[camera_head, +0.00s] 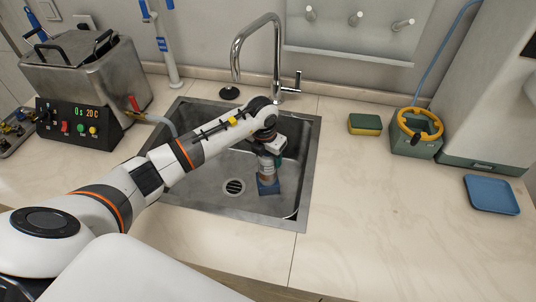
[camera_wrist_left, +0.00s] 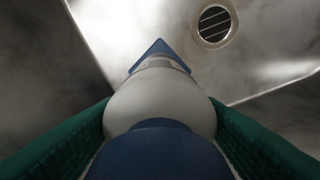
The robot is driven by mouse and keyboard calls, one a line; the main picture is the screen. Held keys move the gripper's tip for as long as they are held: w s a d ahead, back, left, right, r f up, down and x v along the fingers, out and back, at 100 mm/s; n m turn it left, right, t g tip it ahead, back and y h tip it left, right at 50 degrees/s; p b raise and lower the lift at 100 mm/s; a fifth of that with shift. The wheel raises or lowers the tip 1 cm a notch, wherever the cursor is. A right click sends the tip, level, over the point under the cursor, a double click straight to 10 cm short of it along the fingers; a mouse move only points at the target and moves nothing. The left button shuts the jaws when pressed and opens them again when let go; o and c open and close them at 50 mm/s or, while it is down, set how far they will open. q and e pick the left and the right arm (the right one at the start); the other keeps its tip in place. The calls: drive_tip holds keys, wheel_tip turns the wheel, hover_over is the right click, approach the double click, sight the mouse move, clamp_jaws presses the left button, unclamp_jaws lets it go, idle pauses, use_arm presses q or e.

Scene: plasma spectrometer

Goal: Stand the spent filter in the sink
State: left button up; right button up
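My left arm comes in from the left and reaches into the sink (camera_head: 212,204). My left gripper (camera_head: 270,163) points down inside the basin. Its green fingers close on both sides of the spent filter (camera_wrist_left: 160,110), a grey body with a blue band and a blue foot. In the head view the filter's blue foot (camera_head: 268,186) shows below the gripper, low in the basin near the right wall. The filter looks roughly upright. I cannot tell for sure whether its foot touches the sink floor. My right gripper is not in view.
The drain (camera_head: 234,187) lies left of the filter. A tap (camera_head: 240,55) arches behind the sink. A sponge (camera_head: 364,124), a green box with a yellow ring (camera_head: 418,130) and a blue tray (camera_head: 491,194) stand right. A steel bath (camera_head: 85,75) stands left. The front right counter is clear.

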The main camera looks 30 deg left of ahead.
use_arm(q)
drive_tip(key=shift+o, duration=1.1)
drive_tip(key=shift+r, duration=0.6)
drive_tip(key=r, duration=0.3)
drive_tip(key=s+r, duration=0.1)
drive_tip(key=r, duration=0.3)
drive_tip(key=r+b, duration=0.1)
drive_tip(key=r, duration=0.3)
drive_tip(key=shift+s+a, duration=0.15)
drive_tip(key=shift+s, duration=0.25)
